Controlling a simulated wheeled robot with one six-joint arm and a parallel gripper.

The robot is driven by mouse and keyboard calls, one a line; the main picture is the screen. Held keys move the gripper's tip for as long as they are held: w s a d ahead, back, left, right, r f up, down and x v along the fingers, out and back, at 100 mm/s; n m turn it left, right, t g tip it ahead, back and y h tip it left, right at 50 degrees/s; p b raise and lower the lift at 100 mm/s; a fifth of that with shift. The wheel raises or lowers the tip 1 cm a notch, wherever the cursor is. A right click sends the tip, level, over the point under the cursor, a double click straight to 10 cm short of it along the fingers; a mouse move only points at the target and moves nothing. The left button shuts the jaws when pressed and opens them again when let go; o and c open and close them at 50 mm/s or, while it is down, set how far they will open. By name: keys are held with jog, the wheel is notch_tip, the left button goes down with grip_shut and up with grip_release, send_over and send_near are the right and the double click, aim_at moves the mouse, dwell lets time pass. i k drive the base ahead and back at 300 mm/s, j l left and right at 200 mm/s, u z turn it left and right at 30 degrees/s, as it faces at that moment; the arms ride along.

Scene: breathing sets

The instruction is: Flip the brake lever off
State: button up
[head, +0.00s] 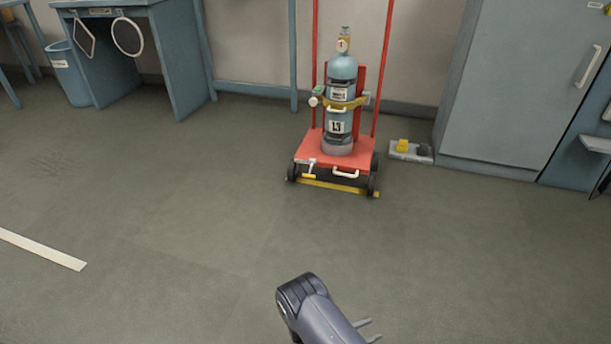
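A red cart (312,150) stands against the back wall and carries a blue gas cylinder (342,70) marked 13. A small lever with a yellow end (309,175) hangs at the left of the cart's front edge; it looks like the brake lever, but its on or off position is too small to tell. A pale curved handle (346,173) sits to its right on the same edge. My gripper (369,330) is at the bottom of the head view, well short of the cart. Its two thin fingers are apart with nothing between them.
A yellow strip (330,187) lies on the floor at the cart's front wheels. A low grey tray (396,157) with a yellow block is right of the cart, beside a grey cabinet (505,90). A blue desk (170,40) stands left. The floor before the cart is clear.

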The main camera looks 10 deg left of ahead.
aim_at(309, 176)
jog(key=i+j, duration=0.3)
jog(key=j, duration=0.15)
jog(key=i+j, duration=0.25)
jog(key=j, duration=0.15)
jog(key=i+j, duration=0.3)
jog(key=j, duration=0.15)
jog(key=i+j, duration=0.55)
jog(key=j, duration=0.3)
jog(key=i+j+z, duration=0.3)
jog(key=j, duration=0.35)
jog(key=i+j+z, duration=0.2)
jog(key=j, duration=0.15)
jog(key=i+j+z, duration=0.15)
jog(key=j, duration=0.25)
jog(key=i+j+z, duration=0.15)
jog(key=j, duration=0.25)
jog(key=z, duration=0.5)
jog(key=k+l, duration=0.05)
